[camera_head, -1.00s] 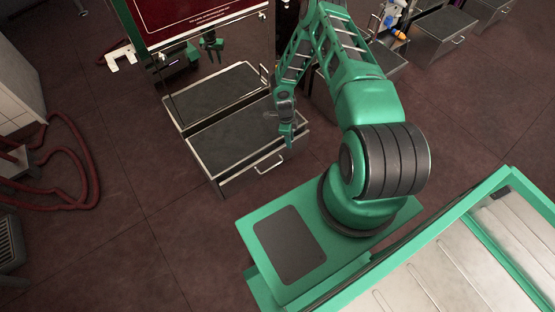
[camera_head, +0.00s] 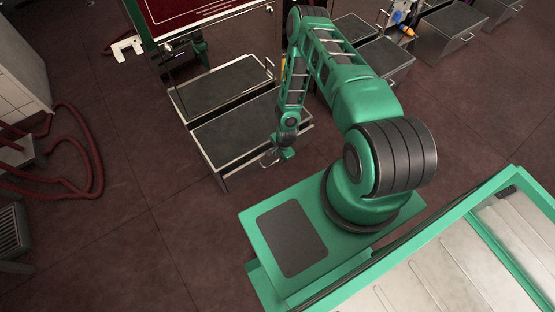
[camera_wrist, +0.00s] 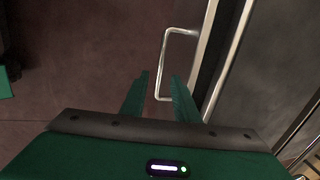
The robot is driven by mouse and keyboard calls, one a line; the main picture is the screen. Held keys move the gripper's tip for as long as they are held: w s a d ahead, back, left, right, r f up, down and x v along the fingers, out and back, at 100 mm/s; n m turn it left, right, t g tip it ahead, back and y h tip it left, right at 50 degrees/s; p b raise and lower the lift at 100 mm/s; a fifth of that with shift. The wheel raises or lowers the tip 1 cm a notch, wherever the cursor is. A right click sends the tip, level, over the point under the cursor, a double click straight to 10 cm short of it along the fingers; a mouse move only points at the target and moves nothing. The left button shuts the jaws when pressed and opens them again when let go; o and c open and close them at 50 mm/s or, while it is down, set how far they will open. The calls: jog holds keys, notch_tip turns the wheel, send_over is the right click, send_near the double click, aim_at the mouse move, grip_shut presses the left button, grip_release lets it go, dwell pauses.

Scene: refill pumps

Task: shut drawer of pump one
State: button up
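The drawer of pump one (camera_head: 226,139) stands pulled out from beneath the pump, a dark-topped box with a pale metal rim. Its bar handle (camera_head: 265,163) is on the front face, partly hidden by my gripper (camera_head: 274,158). In the wrist view the handle (camera_wrist: 166,60) is a bright bracket on the drawer front. My gripper (camera_wrist: 158,88) has its two green fingers apart, with the handle's lower end showing between or just beyond them. I cannot tell if they touch it. The drawer's rim (camera_wrist: 226,62) runs along the right.
A second dark-topped box (camera_head: 215,88) lies behind the drawer, under the pump's red panel (camera_head: 185,12). More drawer units (camera_head: 446,28) stand at the upper right. Red hoses (camera_head: 85,165) lie on the floor at left. Floor before the drawer is clear.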

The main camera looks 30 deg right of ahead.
jog(key=shift+w+f, duration=0.2)
jog(key=shift+f, duration=0.85)
jog(key=shift+w+f, duration=0.2)
jog(key=shift+f, duration=0.85)
grip_shut()
